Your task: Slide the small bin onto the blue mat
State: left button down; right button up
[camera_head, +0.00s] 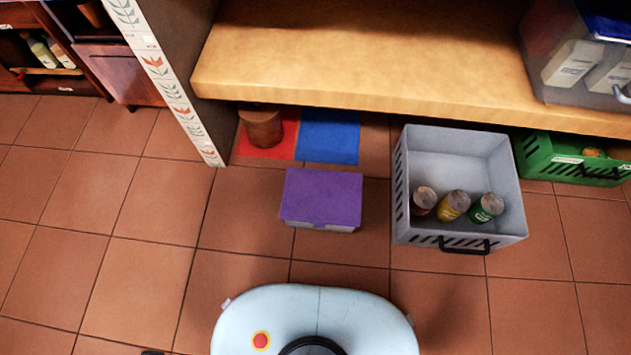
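The blue mat (329,136) lies on the tiled floor under the wooden shelf's front edge, its back part hidden by the shelf. A small box-shaped bin (321,197) with a purple top and a whitish lower front stands on the floor just in front of the blue mat, apart from the mat's visible part or nearly touching it. Neither of my grippers shows in the head view.
A red mat (280,146) left of the blue one bears a brown round container (262,128). A grey crate (505,180) with several cans stands to the right, a green crate (570,163) beyond it. A tiled post (172,85) stands left; the left floor is clear.

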aim_at(329, 227)
jog(key=k+j, duration=0.15)
jog(key=k, duration=0.2)
jog(key=i+j+z, duration=0.15)
jog(key=j, duration=0.35)
jog(key=i+j+z, duration=0.15)
jog(key=j, duration=0.4)
jog(key=j+z, duration=0.15)
jog(key=j, duration=0.35)
jog(key=i+j+z, duration=0.15)
jog(key=j, duration=0.45)
jog(key=z, duration=0.7)
